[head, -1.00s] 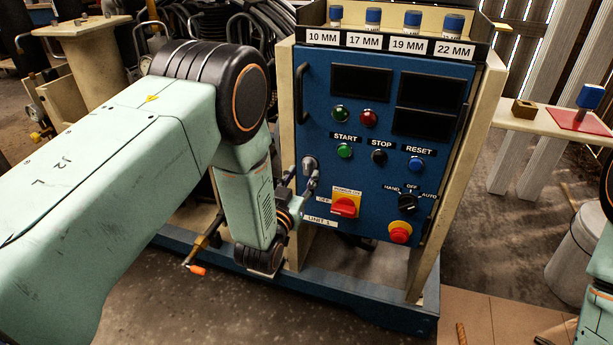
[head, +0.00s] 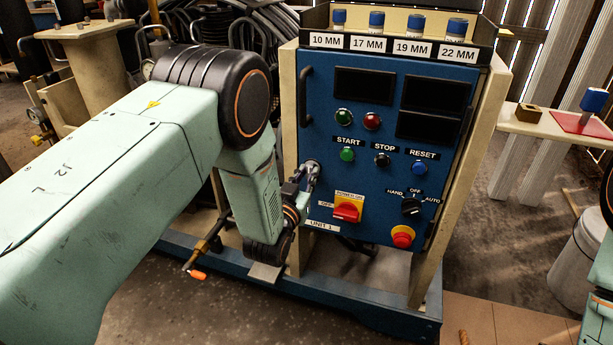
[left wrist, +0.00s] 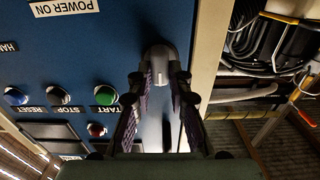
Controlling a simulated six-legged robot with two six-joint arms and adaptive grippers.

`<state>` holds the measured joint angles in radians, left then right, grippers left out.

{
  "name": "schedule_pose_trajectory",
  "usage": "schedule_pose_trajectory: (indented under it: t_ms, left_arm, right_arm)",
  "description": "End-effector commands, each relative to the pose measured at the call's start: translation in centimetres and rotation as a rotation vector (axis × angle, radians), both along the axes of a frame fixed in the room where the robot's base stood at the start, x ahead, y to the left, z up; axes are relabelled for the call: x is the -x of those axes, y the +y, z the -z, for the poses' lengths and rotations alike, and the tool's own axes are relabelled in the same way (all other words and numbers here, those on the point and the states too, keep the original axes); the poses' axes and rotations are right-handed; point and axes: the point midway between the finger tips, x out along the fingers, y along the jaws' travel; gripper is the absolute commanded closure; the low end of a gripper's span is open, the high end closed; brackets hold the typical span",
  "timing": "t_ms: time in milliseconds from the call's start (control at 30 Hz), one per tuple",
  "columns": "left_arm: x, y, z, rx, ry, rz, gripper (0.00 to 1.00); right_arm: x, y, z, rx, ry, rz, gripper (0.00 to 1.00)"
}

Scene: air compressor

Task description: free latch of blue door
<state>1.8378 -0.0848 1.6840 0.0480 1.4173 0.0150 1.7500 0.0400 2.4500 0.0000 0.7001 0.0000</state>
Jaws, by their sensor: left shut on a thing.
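The blue door (head: 375,190) is the front panel of the compressor cabinet and looks closed. Its grey latch (head: 313,165) sits at the door's left edge, below the black handle. My left gripper (head: 304,180) is at the latch, its fingers shut on it. In the left wrist view, the picture is upside down, and the latch (left wrist: 160,62) lies between the two dark fingers of the left gripper (left wrist: 160,88). The fingers partly hide the latch in the head view. My right gripper is not in view; only part of that arm shows at the right edge.
Buttons, a red power switch (head: 347,212) and a red emergency stop (head: 402,237) stick out from the door near the latch. A black handle (head: 304,97) is above it. An orange-tipped lever (head: 196,273) is low on the left. Hoses crowd behind the cabinet.

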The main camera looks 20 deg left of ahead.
Motion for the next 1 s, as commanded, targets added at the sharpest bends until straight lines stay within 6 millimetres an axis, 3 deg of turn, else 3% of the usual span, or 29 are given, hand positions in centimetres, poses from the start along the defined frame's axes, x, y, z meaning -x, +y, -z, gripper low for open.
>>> schedule_pose_trajectory:
  t_ms: [567, 1000]
  left_arm:
    - [0.0, 0.0, 0.0, -0.079, -0.002, 0.0, 1.0]
    - [0.0, -0.2, 0.0, -0.452, -0.015, 0.0, 1.0]
  right_arm:
    - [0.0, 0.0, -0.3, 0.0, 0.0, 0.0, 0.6]
    - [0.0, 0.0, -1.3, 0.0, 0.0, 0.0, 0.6]
